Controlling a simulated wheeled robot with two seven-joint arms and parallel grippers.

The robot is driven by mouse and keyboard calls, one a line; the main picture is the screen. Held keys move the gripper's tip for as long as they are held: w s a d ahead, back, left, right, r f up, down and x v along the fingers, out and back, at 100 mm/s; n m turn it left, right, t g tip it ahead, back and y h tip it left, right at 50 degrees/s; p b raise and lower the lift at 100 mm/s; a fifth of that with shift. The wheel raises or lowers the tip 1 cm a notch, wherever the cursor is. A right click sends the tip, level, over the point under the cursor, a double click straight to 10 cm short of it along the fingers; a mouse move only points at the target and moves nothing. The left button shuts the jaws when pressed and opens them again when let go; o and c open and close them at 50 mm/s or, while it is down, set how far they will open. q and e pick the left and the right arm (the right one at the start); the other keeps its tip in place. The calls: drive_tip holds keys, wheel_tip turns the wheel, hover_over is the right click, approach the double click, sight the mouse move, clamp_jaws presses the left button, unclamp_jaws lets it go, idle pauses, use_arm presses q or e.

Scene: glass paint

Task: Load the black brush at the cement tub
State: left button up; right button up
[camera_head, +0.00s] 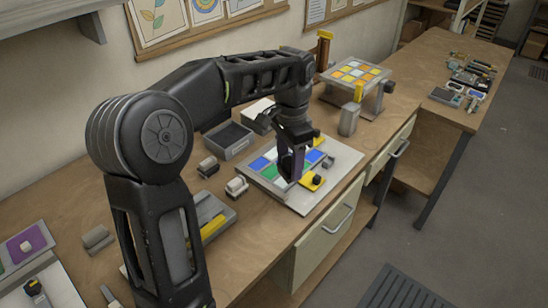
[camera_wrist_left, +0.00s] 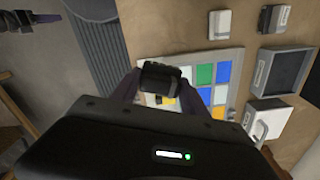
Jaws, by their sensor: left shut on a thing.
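My left gripper (camera_head: 290,165) is over the front part of the grey board with colored glass panes (camera_head: 268,170). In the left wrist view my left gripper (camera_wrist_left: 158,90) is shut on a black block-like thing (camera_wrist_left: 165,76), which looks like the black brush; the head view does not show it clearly. A dark grey open tub (camera_head: 228,140) and a white tub (camera_head: 257,110) stand behind the board. Both show in the left wrist view, the dark one (camera_wrist_left: 281,72) and the white one (camera_wrist_left: 268,122). I cannot tell which is the cement tub. My right gripper is not in view.
A yellow piece with a black knob (camera_head: 312,181) lies on the board's right side. Two small blocks (camera_head: 236,187) and (camera_head: 208,166) sit to its left. A raised stand with orange and yellow panes (camera_head: 356,73) is at the back right.

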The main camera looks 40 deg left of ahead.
use_arm(q)
drive_tip(key=w+d+f+n, duration=0.1)
drive_tip(key=d+f, duration=0.1)
drive_tip(key=w+d+f+n+b, duration=0.1)
drive_tip(key=d+f+n, duration=0.1)
drive_tip(key=d+f, duration=0.1)
drive_tip(key=w+d+f+n, duration=0.1)
drive_tip(key=d+f+n, duration=0.1)
drive_tip(key=f, duration=0.1)
drive_tip(key=shift+w+d+b, duration=0.15)
drive_tip(key=shift+w+b, duration=0.2)
drive_tip(key=shift+w, duration=0.05)
drive_tip(key=d+f+b, duration=0.1)
drive_tip(key=d+f, duration=0.4)
drive_tip(key=d, duration=0.1)
drive_tip(key=shift+w+d, duration=0.25)
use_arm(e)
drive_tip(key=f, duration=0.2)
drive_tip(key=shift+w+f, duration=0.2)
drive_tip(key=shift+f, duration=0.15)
use_arm(q)
drive_tip(key=shift+w, duration=0.1)
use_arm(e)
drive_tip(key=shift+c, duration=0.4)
